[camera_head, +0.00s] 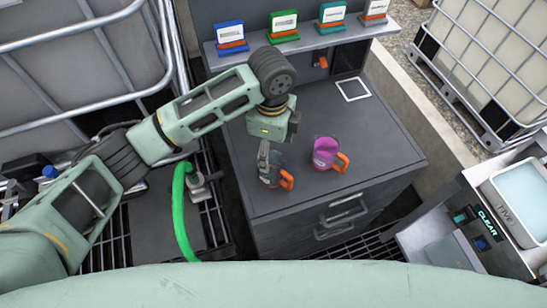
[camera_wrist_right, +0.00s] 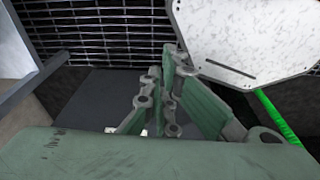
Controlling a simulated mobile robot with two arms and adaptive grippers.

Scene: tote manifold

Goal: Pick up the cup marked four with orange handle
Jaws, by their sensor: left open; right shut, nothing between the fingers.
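A dark grey cup (camera_head: 274,180) with an orange handle (camera_head: 287,180) stands at the front left of the grey cabinet top. A purple cup (camera_head: 325,151) with an orange handle (camera_head: 342,163) stands to its right. I cannot read a number on either cup. My left gripper (camera_head: 266,164) is open and points down at the dark cup, overlapping it in the head view; contact cannot be told. The gripper partly hides that cup. My right gripper (camera_wrist_right: 168,98) shows only in the right wrist view, shut and empty.
The cabinet top (camera_head: 390,140) has free room to the right, with a white square outline (camera_head: 352,89) at the back. A shelf behind holds several coloured label stands (camera_head: 284,25). A green hose (camera_head: 181,210) hangs left of the cabinet. A console (camera_head: 480,225) stands at right.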

